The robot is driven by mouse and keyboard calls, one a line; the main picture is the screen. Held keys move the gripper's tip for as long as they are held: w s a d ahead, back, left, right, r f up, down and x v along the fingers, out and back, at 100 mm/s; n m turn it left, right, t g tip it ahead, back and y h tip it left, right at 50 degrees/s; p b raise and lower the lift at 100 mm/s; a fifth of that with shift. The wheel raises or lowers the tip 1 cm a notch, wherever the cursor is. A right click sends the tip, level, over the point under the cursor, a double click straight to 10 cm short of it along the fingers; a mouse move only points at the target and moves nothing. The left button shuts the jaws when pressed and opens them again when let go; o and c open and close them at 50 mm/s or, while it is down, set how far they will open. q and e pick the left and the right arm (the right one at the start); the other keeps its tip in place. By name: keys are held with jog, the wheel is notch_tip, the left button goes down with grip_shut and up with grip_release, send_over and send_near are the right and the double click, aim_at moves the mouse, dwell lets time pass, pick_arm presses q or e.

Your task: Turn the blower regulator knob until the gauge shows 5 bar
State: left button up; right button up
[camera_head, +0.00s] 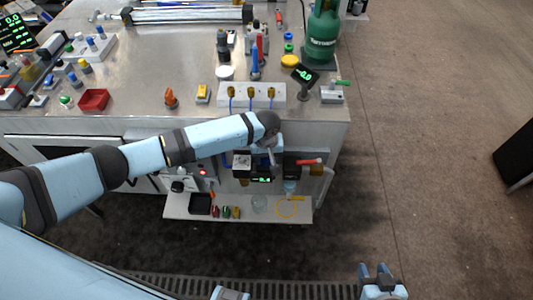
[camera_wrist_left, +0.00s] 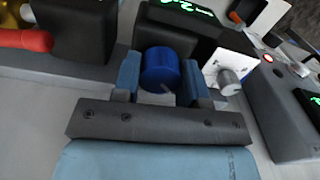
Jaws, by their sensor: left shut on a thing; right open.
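The blue regulator knob (camera_wrist_left: 160,70) sits between the two blue fingers of my left gripper (camera_wrist_left: 162,78) in the left wrist view. The gripper is shut on it. A dark gauge with a green digital display (camera_wrist_left: 185,6) is just above the knob, and its digits are cut off at the top edge. The display also shows in the head view (camera_head: 262,180), too small to read. In the head view my left gripper (camera_head: 271,160) reaches down the front of the bench and hides the knob. My right gripper (camera_head: 376,271) is open and empty, low over the floor.
In the wrist view, a red-handled valve (camera_wrist_left: 25,40) is left of the knob and a white box with a grey knob (camera_wrist_left: 229,80) is right. A low shelf (camera_head: 240,208) carries small parts below. A steel bench top (camera_head: 150,75) is crowded with fixtures.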

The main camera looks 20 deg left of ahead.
pick_arm(q)
jog(key=m+p, duration=0.2)
jog(key=m, duration=0.1)
jog(key=shift+r+m+p, duration=0.2)
jog(key=shift+m+p, duration=0.1)
jog(key=shift+p, duration=0.1)
jog(key=m+p, duration=0.1)
jog(key=m, duration=0.1)
jog(key=shift+m, duration=0.4)
jog(key=m+p, duration=0.2)
jog(key=m, duration=0.3)
jog(key=shift+f, duration=0.1)
jog(key=m+p, duration=0.1)
jog(key=m, duration=0.4)
jog(key=shift+m, duration=0.4)
jog(key=o, duration=0.9)
jog(key=shift+f, duration=0.1)
